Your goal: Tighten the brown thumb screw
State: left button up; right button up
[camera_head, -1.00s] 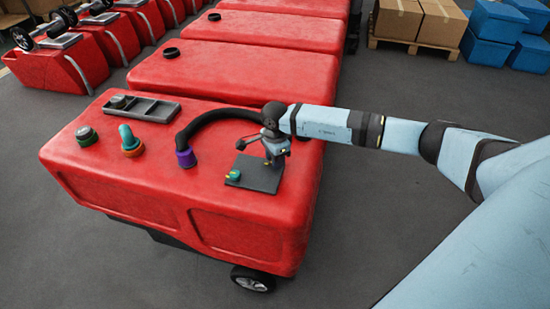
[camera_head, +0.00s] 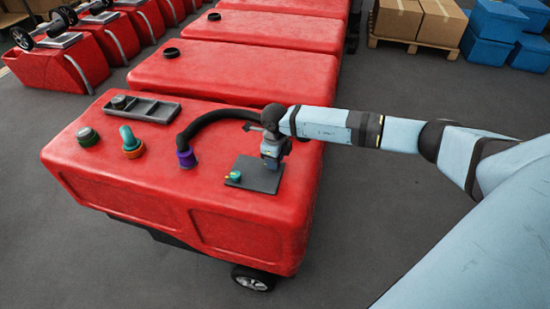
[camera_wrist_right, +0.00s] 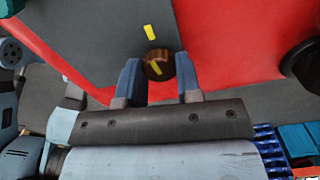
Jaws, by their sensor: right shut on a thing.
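The brown thumb screw (camera_wrist_right: 158,65) is a round knob with a yellow line on top, in the right wrist view. It sits at the edge of the dark grey plate (camera_wrist_right: 95,35), which also shows on the red tank in the head view (camera_head: 258,179). A yellow mark (camera_wrist_right: 151,33) lies on the plate above the screw; both yellow lines lean down to the right. My right gripper (camera_wrist_right: 158,75) is shut on the screw, one blue finger on each side. In the head view my right gripper (camera_head: 271,160) points down at the plate and hides the screw. My left gripper is not in view.
The red tank (camera_head: 115,190) also carries a green knob (camera_head: 234,176), a black hose with a purple collar (camera_head: 187,159), a teal-and-orange fitting (camera_head: 132,144), a dark green cap (camera_head: 87,137) and a grey tray (camera_head: 140,107). More red tanks stand behind.

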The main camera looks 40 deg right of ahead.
jog(key=shift+w+r+m, duration=0.1)
jog(key=shift+r+m, duration=0.1)
jog(key=shift+m, duration=0.4)
jog(key=o, duration=0.9)
jog(key=shift+o, duration=0.2)
jog(key=shift+r, duration=0.2)
notch_tip(320, 180, up, 13)
jog(key=shift+r, duration=0.2)
